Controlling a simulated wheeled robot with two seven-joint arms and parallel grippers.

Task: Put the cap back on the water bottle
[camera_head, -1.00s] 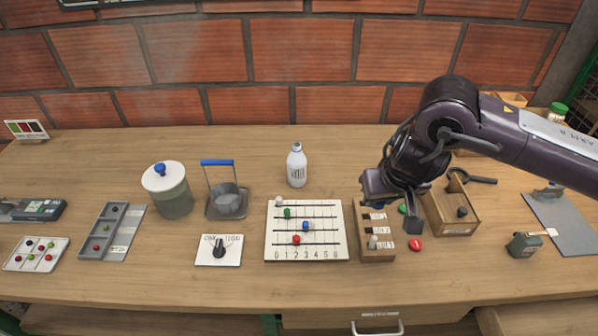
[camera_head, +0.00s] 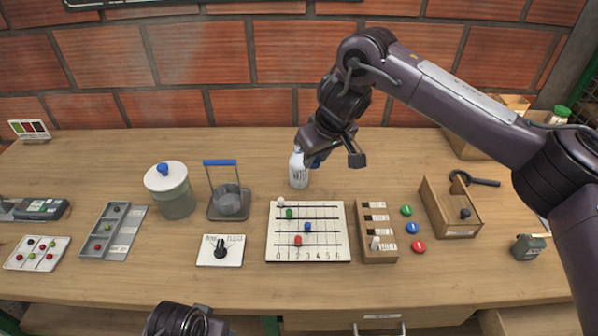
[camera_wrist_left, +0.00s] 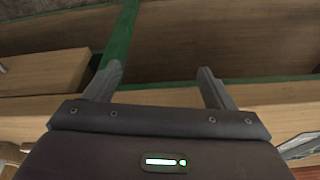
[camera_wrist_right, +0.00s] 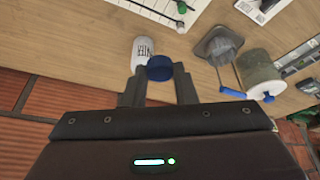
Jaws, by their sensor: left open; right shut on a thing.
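The water bottle (camera_head: 298,171) is white with dark lettering and stands upright on the bench, behind the numbered board. It also shows in the right wrist view (camera_wrist_right: 143,46). My right gripper (camera_head: 334,158) is just right of the bottle's upper part. It is shut on a blue cap (camera_wrist_right: 159,67), which sits between the fingertips and also shows in the head view (camera_head: 315,163). In the right wrist view the cap overlaps the bottle's edge; whether they touch I cannot tell. My left gripper (camera_wrist_left: 158,84) is open and empty near the bench's front edge.
The numbered board (camera_head: 335,258), a labelled wooden block (camera_head: 378,252) and green, blue and red discs lie in front. The lidded pot (camera_head: 174,199) and a blue-handled metal basket (camera_head: 229,205) stand left. Bare bench surrounds the bottle's back and left.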

